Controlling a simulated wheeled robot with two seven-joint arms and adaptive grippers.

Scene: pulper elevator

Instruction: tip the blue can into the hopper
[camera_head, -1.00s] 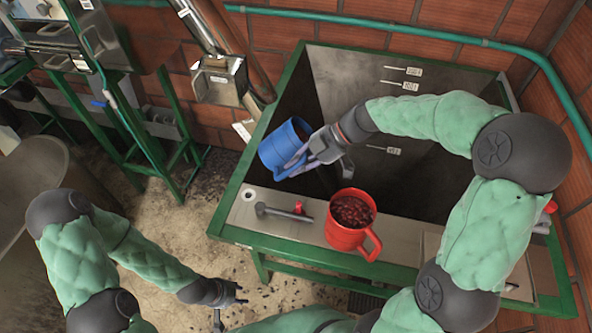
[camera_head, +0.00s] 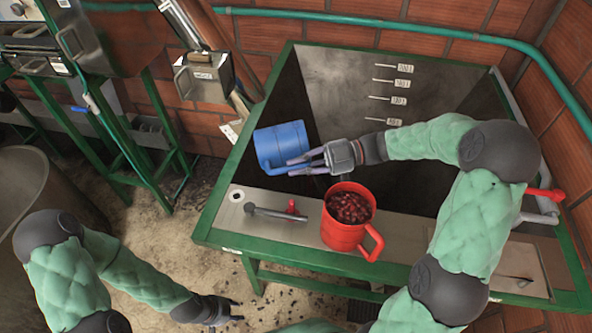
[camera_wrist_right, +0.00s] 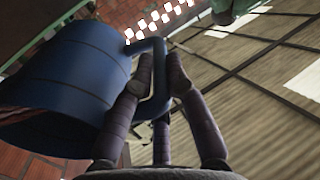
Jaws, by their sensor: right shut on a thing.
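The blue can (camera_head: 281,146) is tipped onto its side over the left part of the hopper (camera_head: 222,204), a green-framed metal tank. My right gripper (camera_head: 312,163) is shut on the can's handle. In the right wrist view the blue can (camera_wrist_right: 75,75) fills the left side, and my right gripper's fingers (camera_wrist_right: 150,90) close around its handle. The can's mouth is turned away in the head view, so its contents are hidden. My left gripper (camera_head: 230,311) hangs low over the floor at the bottom, empty, well away from the hopper; its finger opening is too small to judge.
A red can (camera_head: 341,233) full of dark red cherries stands on the hopper's front ledge, close below my right gripper. A metal lever (camera_head: 275,213) with a red knob lies left of it. A metal chute box (camera_head: 204,76) stands behind the hopper's left corner.

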